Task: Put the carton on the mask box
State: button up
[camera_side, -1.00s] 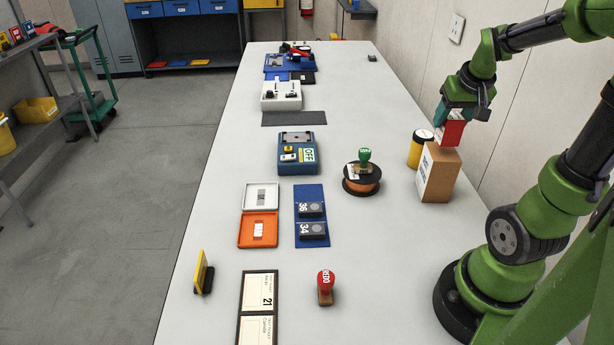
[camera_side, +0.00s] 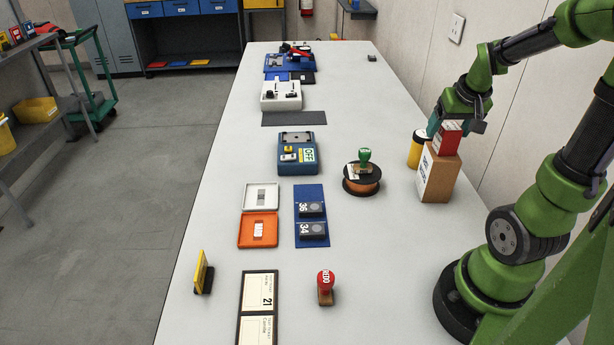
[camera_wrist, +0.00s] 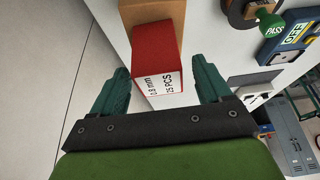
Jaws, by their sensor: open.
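The carton (camera_side: 447,140) is a small red box with a white printed label. It stands on top of the mask box (camera_side: 438,178), a tall brown cardboard box at the right of the bench. In the wrist view the carton (camera_wrist: 157,48) shows its white end towards me, with the brown mask box (camera_wrist: 146,12) behind it. My gripper (camera_side: 458,122) is at the carton, above the mask box. In the wrist view its teal fingers (camera_wrist: 161,72) are open, one on each side of the carton, with gaps visible.
A yellow canister (camera_side: 416,152) stands close behind the mask box. An orange spool (camera_side: 362,184) with a green-handled stamp (camera_side: 364,160) on it lies to the left. The wall (camera_side: 520,100) is close on the right. The bench between spool and mask box is clear.

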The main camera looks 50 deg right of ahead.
jog(key=shift+a+r, duration=0.1)
jog(key=shift+r, duration=0.45)
jog(key=v, duration=1.1)
jog(key=w+a+f+n+t+y, duration=0.1)
jog(key=w+a+n+t+y, duration=0.1)
jog(key=a, duration=1)
jog(key=w+a+f+n+t+y, duration=0.2)
jog(key=a+n+y, duration=0.1)
jog(key=a, duration=1)
jog(key=shift+w+f, duration=0.25)
jog(key=shift+w, duration=0.1)
